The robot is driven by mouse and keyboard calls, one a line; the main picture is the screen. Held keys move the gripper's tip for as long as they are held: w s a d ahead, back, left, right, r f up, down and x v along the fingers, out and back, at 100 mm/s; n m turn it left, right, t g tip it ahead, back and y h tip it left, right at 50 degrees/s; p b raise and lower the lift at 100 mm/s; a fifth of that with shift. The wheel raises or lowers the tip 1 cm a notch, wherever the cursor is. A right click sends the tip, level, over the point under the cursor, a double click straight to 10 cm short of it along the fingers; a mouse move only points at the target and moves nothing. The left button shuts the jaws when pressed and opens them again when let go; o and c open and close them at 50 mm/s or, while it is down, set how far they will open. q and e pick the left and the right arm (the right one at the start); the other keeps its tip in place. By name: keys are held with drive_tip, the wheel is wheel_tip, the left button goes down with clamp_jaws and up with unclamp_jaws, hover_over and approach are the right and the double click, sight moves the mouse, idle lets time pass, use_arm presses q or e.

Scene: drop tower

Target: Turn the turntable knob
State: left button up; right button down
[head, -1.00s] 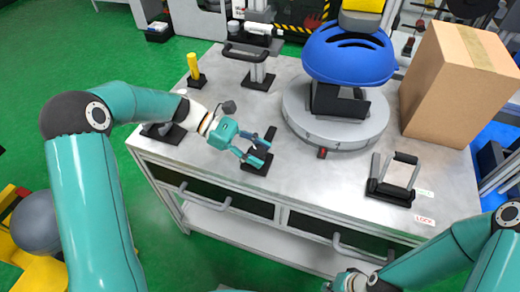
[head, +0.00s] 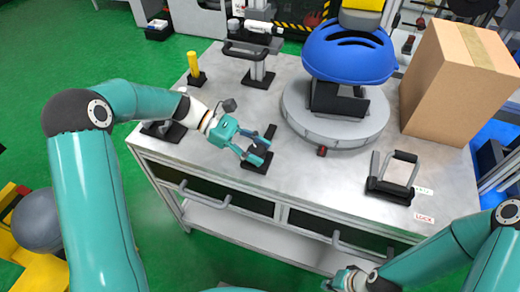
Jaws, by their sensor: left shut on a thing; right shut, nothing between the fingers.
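The round grey turntable (head: 306,124) stands on the workbench and carries a blue helmet (head: 347,50) on a black mount. A small black base (head: 255,167) sits on the bench left of the turntable. The knob on it is mostly hidden by my fingers. My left gripper (head: 262,154) is over this base, its fingers shut on the knob. My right gripper (head: 338,284) is low at the bottom edge, in front of the bench and away from the base. Its fingertips are partly cut off, and it is shut and empty.
A cardboard box (head: 455,85) stands at the back right of the bench (head: 310,180). A black-framed lever fixture (head: 392,178) by the LOCK label is at the right front. A yellow post (head: 195,69) and a handled stand (head: 258,70) are at the back left.

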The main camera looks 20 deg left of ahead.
idle(0.9)
use_arm(q)
drive_tip(key=o, duration=1.2)
drive_tip(key=shift+c, duration=0.2)
drive_tip(key=shift+a, duration=0.1)
drive_tip(key=v, duration=1.2)
drive_tip(key=shift+f, duration=0.15)
